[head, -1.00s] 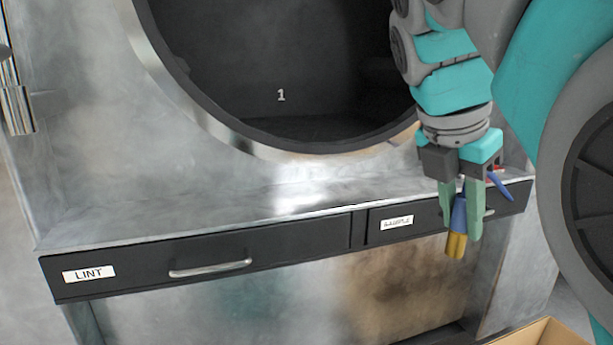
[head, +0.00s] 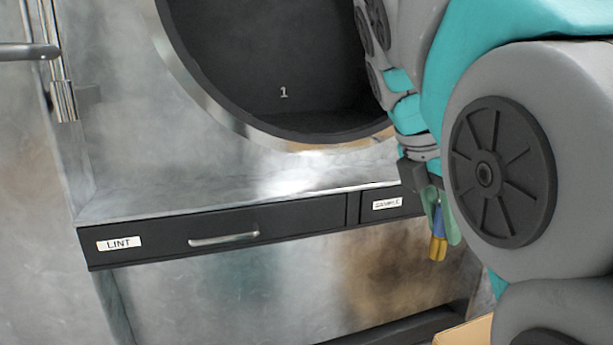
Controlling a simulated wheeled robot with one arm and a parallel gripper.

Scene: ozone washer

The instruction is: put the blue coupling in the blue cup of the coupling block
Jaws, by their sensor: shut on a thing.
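My gripper (head: 437,222) is at the right of the head view, pointing down, in front of the drawer front. Its green fingers are shut on the blue coupling (head: 438,226), a blue piece with a yellow-brass lower end that hangs below the fingertips. My own arm covers part of the gripper and everything to its right. The coupling block and its blue cup are not in view.
A metal ledge (head: 230,195) runs below the round washer opening (head: 290,70). Under it are a drawer labelled LINT (head: 170,240) and a second labelled drawer (head: 385,204), partly hidden. A cardboard box edge (head: 463,332) shows at the bottom right. A metal pipe is at the left.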

